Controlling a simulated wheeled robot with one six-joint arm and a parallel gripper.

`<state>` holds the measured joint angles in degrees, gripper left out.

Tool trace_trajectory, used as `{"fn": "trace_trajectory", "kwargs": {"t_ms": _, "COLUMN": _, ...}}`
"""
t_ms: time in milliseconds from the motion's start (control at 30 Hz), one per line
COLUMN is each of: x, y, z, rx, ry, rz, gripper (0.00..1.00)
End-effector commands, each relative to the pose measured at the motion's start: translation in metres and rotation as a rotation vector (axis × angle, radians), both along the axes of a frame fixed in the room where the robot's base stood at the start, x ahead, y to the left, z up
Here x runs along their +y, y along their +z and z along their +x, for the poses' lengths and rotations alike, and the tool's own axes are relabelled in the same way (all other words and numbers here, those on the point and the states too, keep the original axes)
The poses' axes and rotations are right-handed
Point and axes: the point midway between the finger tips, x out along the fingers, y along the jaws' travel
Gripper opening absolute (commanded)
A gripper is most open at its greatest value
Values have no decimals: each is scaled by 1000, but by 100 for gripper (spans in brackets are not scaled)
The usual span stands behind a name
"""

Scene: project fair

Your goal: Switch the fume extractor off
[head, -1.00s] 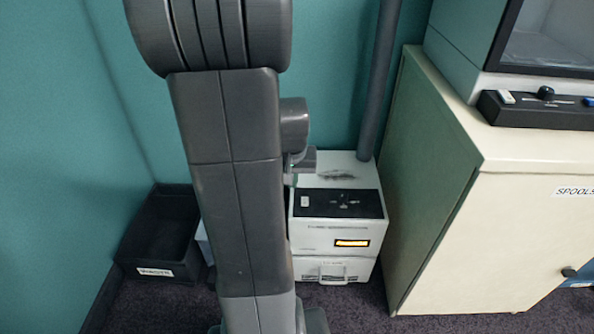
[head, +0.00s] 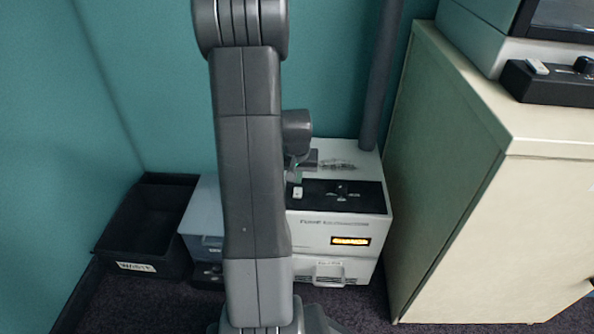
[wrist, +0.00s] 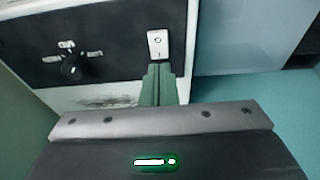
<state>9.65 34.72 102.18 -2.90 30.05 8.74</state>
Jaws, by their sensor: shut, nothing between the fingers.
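The fume extractor (head: 335,234) is a white box on the floor with a black top panel and a lit orange display (head: 350,241). A white rocker switch (head: 297,192) sits at the panel's left end; in the wrist view the switch (wrist: 157,44) shows up close, with a circle and a line mark. A black knob (wrist: 72,66) stands farther along the panel. My gripper (wrist: 158,68) is shut and empty, its green fingertips right at the switch's near end. I cannot tell whether they touch it. In the head view my arm partly hides the gripper.
A cream cabinet (head: 470,190) stands close on the right, with a black control strip (head: 548,84) on top.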

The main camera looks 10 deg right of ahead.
Motion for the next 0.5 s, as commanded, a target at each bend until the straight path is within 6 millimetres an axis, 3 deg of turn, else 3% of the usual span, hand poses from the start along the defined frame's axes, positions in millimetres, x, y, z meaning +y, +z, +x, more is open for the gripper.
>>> {"fn": "trace_trajectory", "kwargs": {"t_ms": 33, "x": 0, "y": -14, "z": 0, "rx": 3, "ry": 0, "rz": 1, "gripper": 0}}
{"fn": "trace_trajectory", "kwargs": {"t_ms": 200, "x": 1, "y": -34, "z": -3, "rx": 1, "ry": 0, "rz": 0, "gripper": 0}}
{"fn": "trace_trajectory", "kwargs": {"t_ms": 500, "x": 1, "y": -42, "z": -5, "rx": 0, "ry": 0, "rz": 0, "gripper": 0}}
